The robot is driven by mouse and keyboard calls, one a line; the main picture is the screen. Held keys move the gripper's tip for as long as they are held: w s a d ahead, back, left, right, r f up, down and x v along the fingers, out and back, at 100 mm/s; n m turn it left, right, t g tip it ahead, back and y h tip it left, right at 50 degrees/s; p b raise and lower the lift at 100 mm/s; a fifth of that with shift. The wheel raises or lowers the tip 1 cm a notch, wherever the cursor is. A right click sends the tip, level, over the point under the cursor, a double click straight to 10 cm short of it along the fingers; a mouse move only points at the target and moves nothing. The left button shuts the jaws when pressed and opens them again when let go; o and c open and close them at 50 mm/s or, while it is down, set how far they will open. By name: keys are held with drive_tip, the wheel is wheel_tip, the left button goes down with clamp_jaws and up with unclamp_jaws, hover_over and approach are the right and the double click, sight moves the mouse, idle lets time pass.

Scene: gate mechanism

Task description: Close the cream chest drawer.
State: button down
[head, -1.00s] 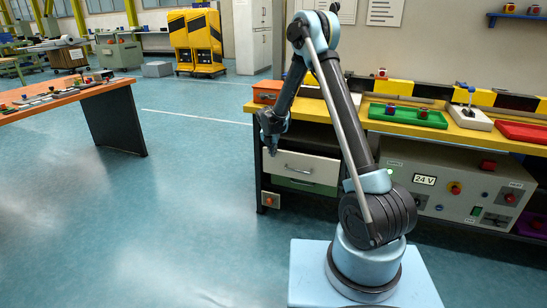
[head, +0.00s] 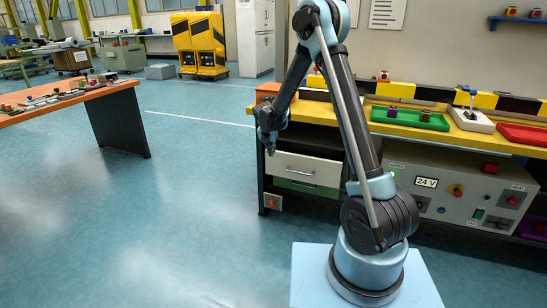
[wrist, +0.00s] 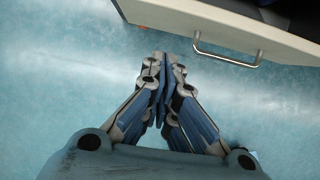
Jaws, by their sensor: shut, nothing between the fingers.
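The cream chest drawer (head: 306,171) sits under the yellow bench at its left end, with a metal bar handle (head: 300,172) on its front. It stands out past the frame around it. In the wrist view the drawer front (wrist: 215,27) crosses the upper right, and its handle (wrist: 228,56) shows in full. My gripper (head: 270,150) hangs pointing down, just left of the drawer front. In the wrist view my gripper (wrist: 163,57) is shut and empty, its fingertips over bare floor, apart from the drawer and left of the handle.
A green drawer (head: 306,188) lies below the cream one. The yellow bench (head: 440,133) carries a green tray (head: 410,118), a joystick box (head: 472,121) and a red tray (head: 523,134). A grey control box (head: 450,195) stands beneath. The floor (head: 190,220) to the left is clear.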

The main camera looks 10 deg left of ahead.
drive_tip(key=v, duration=0.4)
drive_tip(key=shift+s+r, duration=0.1)
drive_tip(key=shift+r, duration=0.05)
drive_tip(key=c, duration=2.4)
unclamp_jaws()
drive_tip(key=shift+r, duration=0.2)
drive_tip(key=c, duration=1.8)
unclamp_jaws()
drive_tip(key=shift+s+r, duration=0.1)
drive_tip(key=shift+r, duration=0.05)
drive_tip(key=shift+c, duration=0.2)
drive_tip(key=shift+o, duration=0.8)
drive_tip(key=shift+d+m, duration=0.35)
drive_tip(key=shift+m, duration=0.05)
drive_tip(key=r+m+g, duration=0.1)
drive_tip(key=m+g, duration=0.1)
drive_tip(key=m, duration=1.5)
hover_over(300, 169)
drive_tip(key=s, duration=0.8)
drive_tip(key=shift+y, duration=0.3)
drive_tip(key=w+f, duration=0.1)
drive_tip(key=f, duration=0.4)
drive_tip(key=w+f, duration=0.1)
drive_tip(key=f, duration=0.5)
drive_tip(key=w+f, duration=0.1)
drive_tip(key=f, duration=0.4)
drive_tip(key=shift+w+f, duration=0.3)
drive_tip(key=shift+w, duration=0.05)
clamp_jaws()
